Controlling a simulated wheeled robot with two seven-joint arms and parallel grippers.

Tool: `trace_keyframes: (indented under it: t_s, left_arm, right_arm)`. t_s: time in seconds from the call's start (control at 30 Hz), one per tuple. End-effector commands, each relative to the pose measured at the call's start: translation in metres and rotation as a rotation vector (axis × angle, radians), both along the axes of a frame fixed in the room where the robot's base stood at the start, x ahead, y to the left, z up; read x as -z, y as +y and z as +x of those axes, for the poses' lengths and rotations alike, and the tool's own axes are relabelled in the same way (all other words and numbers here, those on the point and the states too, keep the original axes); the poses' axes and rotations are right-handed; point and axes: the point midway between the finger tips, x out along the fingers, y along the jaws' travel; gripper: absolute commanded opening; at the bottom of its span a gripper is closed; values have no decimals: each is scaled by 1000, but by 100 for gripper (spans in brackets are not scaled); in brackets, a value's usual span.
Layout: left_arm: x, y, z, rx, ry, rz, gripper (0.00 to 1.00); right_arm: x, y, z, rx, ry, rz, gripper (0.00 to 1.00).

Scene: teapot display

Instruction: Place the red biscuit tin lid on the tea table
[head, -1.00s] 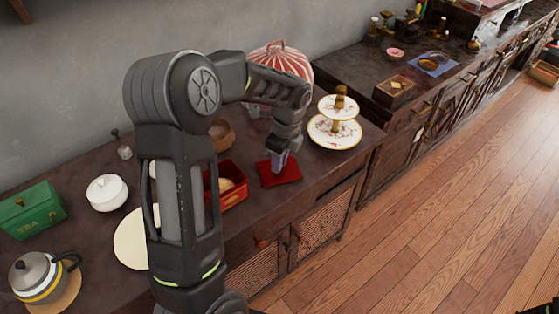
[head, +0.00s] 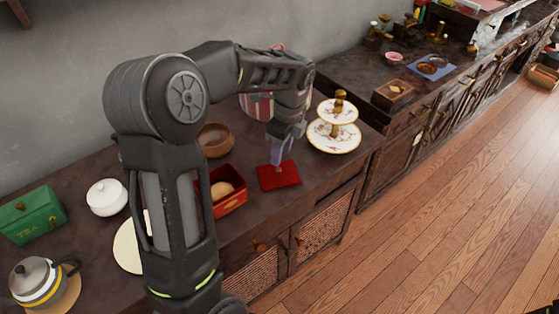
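The red biscuit tin lid (head: 291,176) lies flat on the dark tea table (head: 285,217), in front of the tiered stand. A small brassy knob seems to show on its top. The open red biscuit tin (head: 233,201) stands just left of the lid, with something pale inside; my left arm covers part of it. My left gripper (head: 279,158) points down over the lid's back part, its fingertips close to the knob. Whether the fingers are apart or touch the knob is too small to tell. My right gripper is not in view.
A two-tiered floral stand (head: 333,136) is right of the lid. A wooden bowl (head: 216,140) and a striped red-and-white pot (head: 257,105) stand behind. A green tea box (head: 30,214), white lidded pot (head: 107,197) and kettle (head: 38,281) are at left.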

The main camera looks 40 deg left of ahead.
Motion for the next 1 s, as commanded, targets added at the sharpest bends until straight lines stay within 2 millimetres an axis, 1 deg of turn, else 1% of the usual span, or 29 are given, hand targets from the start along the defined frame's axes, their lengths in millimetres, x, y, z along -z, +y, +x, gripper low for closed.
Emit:
trace_keyframes:
  t_s: [0.03, 0.1, 0.2, 0.33, 0.47, 1.0]
  left_arm:
    - [-12, -2, 1, 1, -5, 0, 38]
    - [-26, -3, 1, 0, -4, 0, 38]
    - [-43, -5, 1, -1, -3, 0, 38]
    - [-56, -7, 1, 0, -1, -1, 38]
    - [-59, -8, 1, 1, 0, -1, 38]
    - [-59, -7, 1, 0, 0, 0, 38]
  right_arm:
    - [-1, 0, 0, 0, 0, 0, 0]
    - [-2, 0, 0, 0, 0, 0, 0]
    - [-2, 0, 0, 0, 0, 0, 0]
    - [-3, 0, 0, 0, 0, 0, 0]
    - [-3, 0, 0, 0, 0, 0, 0]
    - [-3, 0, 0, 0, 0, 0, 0]
